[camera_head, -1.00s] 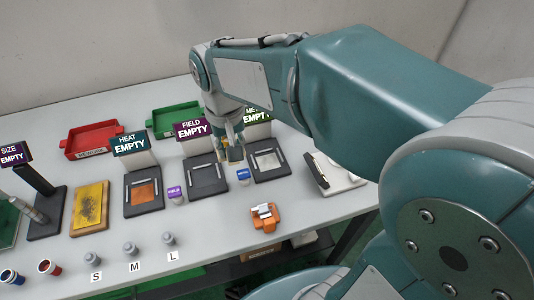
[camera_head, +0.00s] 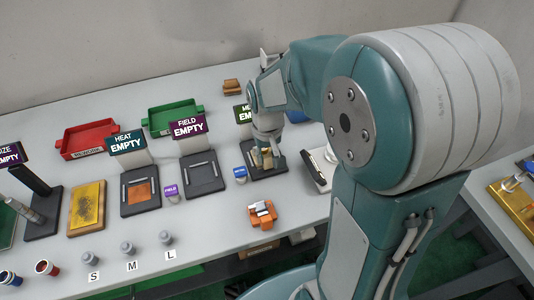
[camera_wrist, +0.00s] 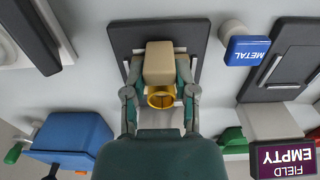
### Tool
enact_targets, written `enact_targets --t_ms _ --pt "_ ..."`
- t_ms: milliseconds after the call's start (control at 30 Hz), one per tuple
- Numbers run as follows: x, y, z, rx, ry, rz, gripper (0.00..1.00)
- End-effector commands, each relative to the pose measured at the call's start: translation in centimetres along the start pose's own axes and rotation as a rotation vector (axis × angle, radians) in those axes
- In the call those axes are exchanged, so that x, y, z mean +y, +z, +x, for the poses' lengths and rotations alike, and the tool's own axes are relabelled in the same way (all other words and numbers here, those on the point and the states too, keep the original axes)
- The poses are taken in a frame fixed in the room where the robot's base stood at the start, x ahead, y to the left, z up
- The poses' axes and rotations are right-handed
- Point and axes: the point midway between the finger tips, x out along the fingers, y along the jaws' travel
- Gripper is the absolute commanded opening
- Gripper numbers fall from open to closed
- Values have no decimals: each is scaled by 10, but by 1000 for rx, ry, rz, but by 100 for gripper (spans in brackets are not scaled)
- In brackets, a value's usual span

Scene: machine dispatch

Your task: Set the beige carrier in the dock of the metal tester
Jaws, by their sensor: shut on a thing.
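The beige carrier (camera_wrist: 159,60) is a small block with a yellow ring at its near side. My gripper (camera_wrist: 157,78) is shut on it, one finger on each side. In the wrist view, the carrier is over the dark dock (camera_wrist: 120,38) of the metal tester, between its light rails. I cannot tell whether it touches the dock floor. In the head view, my gripper (camera_head: 264,154) points down over the metal tester's dock (camera_head: 278,173). My arm partly hides the tester's sign (camera_head: 243,115).
A blue METAL block (camera_head: 240,173) stands just left of the dock. The field tester (camera_head: 204,180), reading EMPTY, is farther left. A black-and-white device (camera_head: 318,168) stands close on the right. An orange object (camera_head: 262,213) lies in front. Red (camera_head: 87,139) and green (camera_head: 171,117) trays are behind.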

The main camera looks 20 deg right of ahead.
Motion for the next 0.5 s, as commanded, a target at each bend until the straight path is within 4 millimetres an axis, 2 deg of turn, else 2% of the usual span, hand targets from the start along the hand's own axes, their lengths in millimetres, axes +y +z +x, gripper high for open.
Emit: enact_targets --t_ms 267,300,367,500 --pt "0 0 1 1 0 0 0" --pt "0 0 2 1 0 0 45" --pt "0 0 2 1 0 0 71" --pt "0 0 1 1 0 0 71"
